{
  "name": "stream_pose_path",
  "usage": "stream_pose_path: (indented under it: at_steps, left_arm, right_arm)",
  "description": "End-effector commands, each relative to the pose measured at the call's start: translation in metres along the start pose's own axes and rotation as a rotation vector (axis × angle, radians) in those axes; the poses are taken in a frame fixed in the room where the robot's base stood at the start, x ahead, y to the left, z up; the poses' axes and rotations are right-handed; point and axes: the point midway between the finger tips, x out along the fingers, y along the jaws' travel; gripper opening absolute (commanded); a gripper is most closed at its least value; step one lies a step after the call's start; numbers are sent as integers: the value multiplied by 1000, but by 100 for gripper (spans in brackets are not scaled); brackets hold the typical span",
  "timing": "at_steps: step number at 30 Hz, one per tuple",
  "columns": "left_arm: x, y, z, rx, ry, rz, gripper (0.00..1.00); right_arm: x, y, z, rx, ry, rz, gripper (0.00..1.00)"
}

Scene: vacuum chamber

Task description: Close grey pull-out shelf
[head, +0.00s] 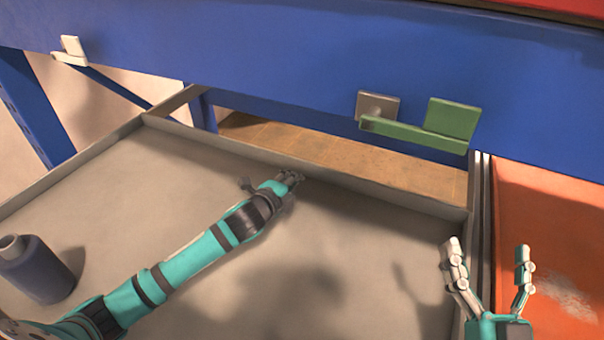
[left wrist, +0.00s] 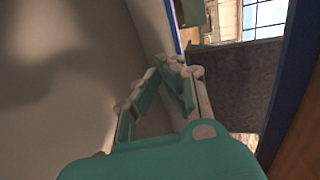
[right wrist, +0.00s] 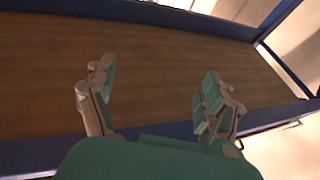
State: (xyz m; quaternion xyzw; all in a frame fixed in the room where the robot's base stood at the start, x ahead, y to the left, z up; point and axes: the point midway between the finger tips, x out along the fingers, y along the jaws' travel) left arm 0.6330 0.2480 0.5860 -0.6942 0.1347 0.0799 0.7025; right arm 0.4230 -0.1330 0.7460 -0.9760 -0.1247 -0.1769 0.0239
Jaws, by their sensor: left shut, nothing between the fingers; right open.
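The grey pull-out shelf (head: 185,205) is a shallow tray with a low rim, pulled out below a blue beam in the head view. My left arm reaches across it. My left gripper (head: 291,177) is shut and empty, close to the inside of the shelf's far rim; whether it touches cannot be told. The left wrist view shows its fingers (left wrist: 178,72) beside a pale wall. My right gripper (head: 488,250) is open and empty near the shelf's right edge. The right wrist view shows its spread fingers (right wrist: 157,90) with a brown surface beyond.
A dark bottle-like cylinder (head: 36,268) stands on the shelf at the left. The blue beam (head: 250,55) crosses above, with a green handle-like bracket (head: 418,134) and a white one (head: 71,52). An orange panel (head: 550,230) lies at right; a wooden surface (head: 340,150) is behind the rim.

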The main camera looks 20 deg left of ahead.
Motion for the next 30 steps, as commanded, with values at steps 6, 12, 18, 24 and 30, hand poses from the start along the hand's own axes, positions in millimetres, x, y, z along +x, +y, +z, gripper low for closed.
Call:
stream_pose_path:
  at_steps: [6, 12, 18, 24, 30]
  left_arm:
    - [31, -4, 0, 0, 0, -3, 0]
    - [47, -9, 0, 1, -1, -2, 0]
    - [53, -12, 0, -1, 1, 0, 0]
    - [53, -12, 0, 0, 1, 0, 0]
    - [53, -13, 0, 0, 0, 0, 0]
  right_arm:
    - [-6, -6, -42, 11, 266, -13, 85]
    - [-17, -9, -71, 19, 438, -19, 85]
    - [-23, -10, -82, 23, 504, -22, 85]
    - [-23, -10, -83, 23, 508, -22, 85]
    - [-23, -10, -82, 22, 502, -21, 85]
